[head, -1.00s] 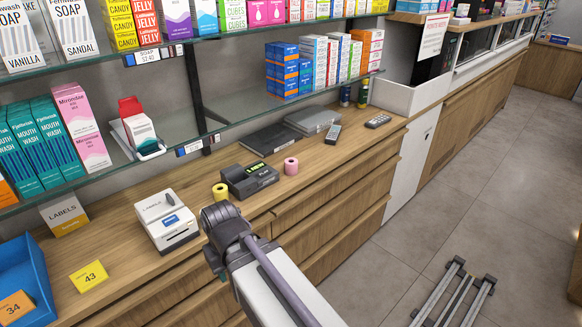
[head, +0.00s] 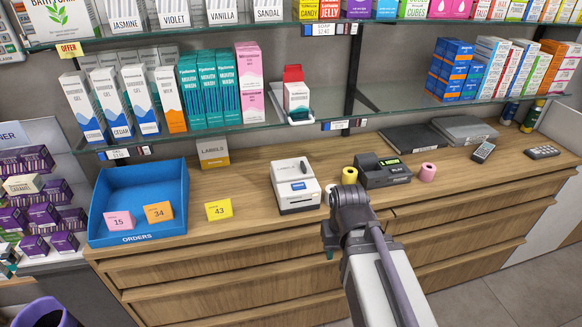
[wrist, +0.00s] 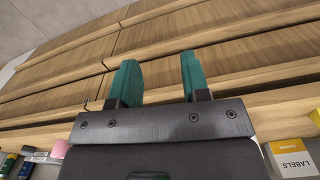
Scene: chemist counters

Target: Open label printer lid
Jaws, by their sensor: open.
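The label printer (head: 296,186) is a small white box with a blue badge on its front, on the wooden counter in the head view. Its lid looks closed. My arm reaches up from the lower right of the head view, its end just right of the printer and in front of the counter edge. My gripper (wrist: 157,82) is open and empty in the wrist view, with two teal fingers apart over the drawer fronts. In the head view the fingers are mostly hidden behind the arm. The printer does not show in the wrist view.
A LABELS box (head: 213,153) stands behind the counter's left part, beside a blue orders tray (head: 140,197). A yellow roll (head: 349,175), a black register-like device (head: 382,171) and a pink roll (head: 427,172) stand right of the printer. A glass shelf (head: 250,122) hangs above.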

